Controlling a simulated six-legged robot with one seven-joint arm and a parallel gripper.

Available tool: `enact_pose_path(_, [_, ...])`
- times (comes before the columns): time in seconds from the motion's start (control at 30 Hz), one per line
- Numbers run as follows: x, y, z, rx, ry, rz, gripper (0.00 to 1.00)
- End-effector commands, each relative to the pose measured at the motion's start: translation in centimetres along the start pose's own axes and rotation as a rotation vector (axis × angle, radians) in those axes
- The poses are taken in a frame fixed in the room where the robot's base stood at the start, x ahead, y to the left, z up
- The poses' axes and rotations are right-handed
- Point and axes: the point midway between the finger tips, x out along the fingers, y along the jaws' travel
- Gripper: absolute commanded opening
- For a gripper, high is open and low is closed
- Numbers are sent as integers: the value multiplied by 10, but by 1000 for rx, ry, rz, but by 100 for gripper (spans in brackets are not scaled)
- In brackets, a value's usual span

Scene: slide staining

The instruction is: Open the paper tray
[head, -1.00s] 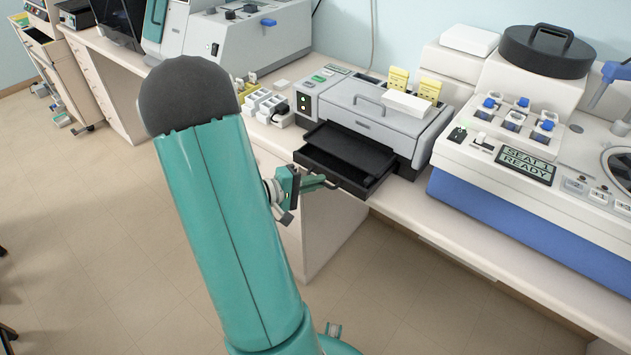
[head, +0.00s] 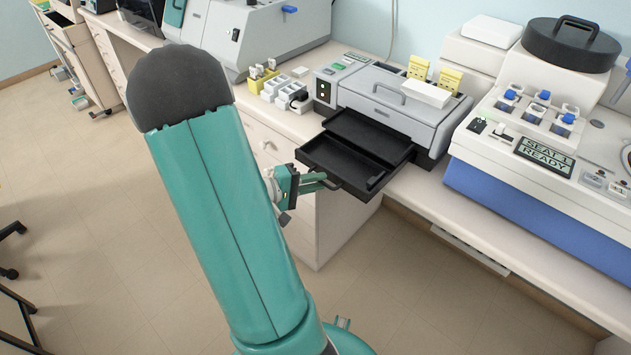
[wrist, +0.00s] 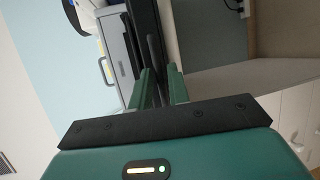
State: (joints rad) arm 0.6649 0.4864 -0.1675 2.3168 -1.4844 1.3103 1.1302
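The black paper tray (head: 343,168) stands well out from the front of the grey printer (head: 405,100) in the head view, with its inside showing and looking empty. My gripper (head: 325,182) is at the tray's front edge, on the left. Its green fingers (wrist: 161,88) reach to the tray's front in the wrist view, on either side of a thin dark part that looks like the tray's handle. The exact contact is small and dark. The tray (wrist: 148,35) and the printer (wrist: 118,55) also show in the wrist view.
The printer stands on a white counter (head: 285,122). A blue-and-white machine (head: 540,190) reading "SEAT 1 READY" stands to its right. Small white and yellow racks (head: 285,88) are to its left. The floor (head: 390,290) in front is clear.

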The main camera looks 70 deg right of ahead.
Motion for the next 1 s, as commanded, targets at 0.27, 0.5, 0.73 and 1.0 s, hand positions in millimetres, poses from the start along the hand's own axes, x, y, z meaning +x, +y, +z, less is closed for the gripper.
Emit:
enact_pose_path(0.27, [-1, 0, 1, 0, -2, 1, 31])
enact_pose_path(0.5, [-16, 0, 1, 0, 0, 2, 31])
enact_pose_path(0.73, [-62, 0, 0, 1, 4, 1, 31])
enact_pose_path(1.0, [-118, 0, 0, 0, 2, 2, 31])
